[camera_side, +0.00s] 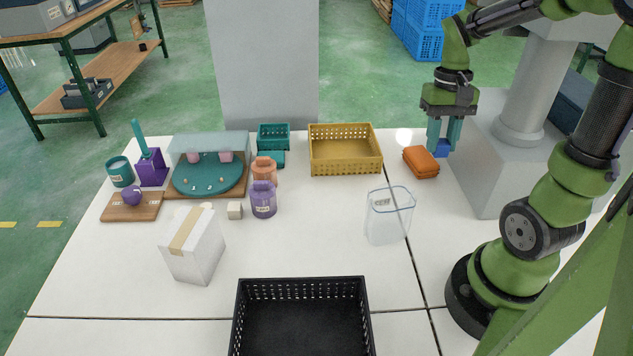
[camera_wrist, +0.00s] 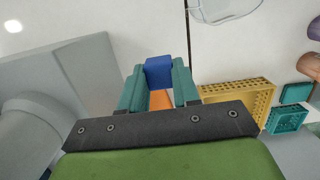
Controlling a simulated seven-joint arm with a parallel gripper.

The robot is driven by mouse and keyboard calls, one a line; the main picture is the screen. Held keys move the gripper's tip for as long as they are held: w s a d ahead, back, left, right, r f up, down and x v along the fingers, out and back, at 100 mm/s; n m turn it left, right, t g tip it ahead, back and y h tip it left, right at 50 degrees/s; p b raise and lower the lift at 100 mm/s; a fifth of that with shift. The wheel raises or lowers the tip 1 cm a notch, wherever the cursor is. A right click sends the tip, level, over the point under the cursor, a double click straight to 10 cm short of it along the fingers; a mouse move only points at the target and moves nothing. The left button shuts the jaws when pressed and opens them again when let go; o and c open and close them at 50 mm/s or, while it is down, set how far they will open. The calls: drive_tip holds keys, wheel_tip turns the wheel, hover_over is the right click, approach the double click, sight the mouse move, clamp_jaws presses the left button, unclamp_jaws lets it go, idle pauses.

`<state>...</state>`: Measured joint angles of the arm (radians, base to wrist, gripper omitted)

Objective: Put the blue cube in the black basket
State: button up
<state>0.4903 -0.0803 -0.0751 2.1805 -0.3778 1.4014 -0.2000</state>
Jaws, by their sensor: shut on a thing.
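The blue cube (camera_side: 441,146) is between the teal fingers of my gripper (camera_side: 441,148), at the right of the table in the side view. In the wrist view the blue cube (camera_wrist: 159,71) sits between the two fingertips (camera_wrist: 159,84). My gripper is shut on it and points down. Whether the cube touches the table is hard to tell. The black basket (camera_side: 302,285) stands at the front middle of the table in the side view, well away from my gripper, and its visible inside is empty. The basket does not show in the wrist view.
An orange bundle (camera_side: 421,162) lies just left of my gripper. A yellow basket (camera_side: 345,170) stands behind, left of it. A clear container (camera_side: 389,217) and a white box (camera_side: 192,245) stand between the back items and the black basket. Purple (camera_side: 263,200) and orange jars stand mid-table.

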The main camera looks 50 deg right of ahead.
drive_tip(key=w+a+n, duration=0.2)
drive_tip(key=w+a, duration=0.4)
drive_tip(key=a, duration=0.2)
drive_tip(key=n+h, duration=0.1)
drive_tip(key=n, duration=0.6)
hover_over(305, 338)
drive_tip(key=shift+g, duration=0.3)
drive_tip(key=f, duration=1)
drive_tip(key=shift+w+f, duration=0.25)
drive_tip(key=shift+f, duration=2.4)
